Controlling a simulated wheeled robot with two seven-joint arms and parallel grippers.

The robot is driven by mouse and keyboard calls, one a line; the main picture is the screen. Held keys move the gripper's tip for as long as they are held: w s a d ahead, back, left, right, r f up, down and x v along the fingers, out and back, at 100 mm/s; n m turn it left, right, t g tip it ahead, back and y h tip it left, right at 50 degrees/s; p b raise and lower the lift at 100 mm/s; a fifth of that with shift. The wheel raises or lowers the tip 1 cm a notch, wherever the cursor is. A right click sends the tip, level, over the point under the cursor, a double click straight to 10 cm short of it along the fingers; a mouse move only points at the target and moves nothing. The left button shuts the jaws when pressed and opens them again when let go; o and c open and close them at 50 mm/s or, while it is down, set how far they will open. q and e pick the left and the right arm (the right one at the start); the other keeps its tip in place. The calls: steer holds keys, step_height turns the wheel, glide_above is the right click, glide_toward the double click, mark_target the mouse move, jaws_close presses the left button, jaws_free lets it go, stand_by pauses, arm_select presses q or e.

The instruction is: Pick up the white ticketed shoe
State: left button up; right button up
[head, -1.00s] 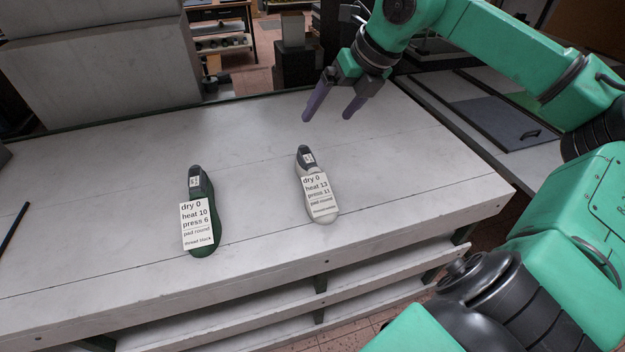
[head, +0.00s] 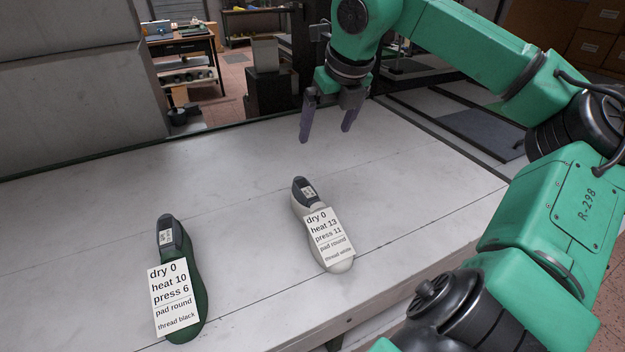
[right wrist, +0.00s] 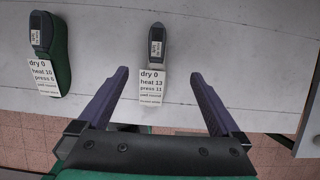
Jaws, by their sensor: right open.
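The white ticketed shoe (head: 342,264) lies on the table, its dark grey heel end away from me and its pale toe towards me. Its paper ticket (head: 328,237) reads dry 0, heat 13, press 11, pad round, thread white. My right gripper (head: 327,136) is open and empty above the table, beyond the shoe's heel. In the right wrist view, the white shoe (right wrist: 157,62) shows between the two purple fingers (right wrist: 158,90), apart from them. My left gripper is in no frame.
A green ticketed shoe (head: 193,275) lies to the left of the white one; it also shows in the right wrist view (right wrist: 60,60). The pale table (head: 250,200) is clear around both shoes. A grey block (head: 80,90) stands at the back left.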

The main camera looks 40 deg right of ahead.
steer(key=b, duration=1.1)
glide_toward(315, 199)
steer(key=p+x, duration=0.1)
steer(key=x, duration=0.8)
steer(key=p+x, duration=0.1)
steer(key=x, duration=0.4)
steer(key=shift+w+a+f+p, duration=0.2)
steer(key=shift+p, duration=0.2)
steer(key=shift+r, duration=0.1)
jaws_close()
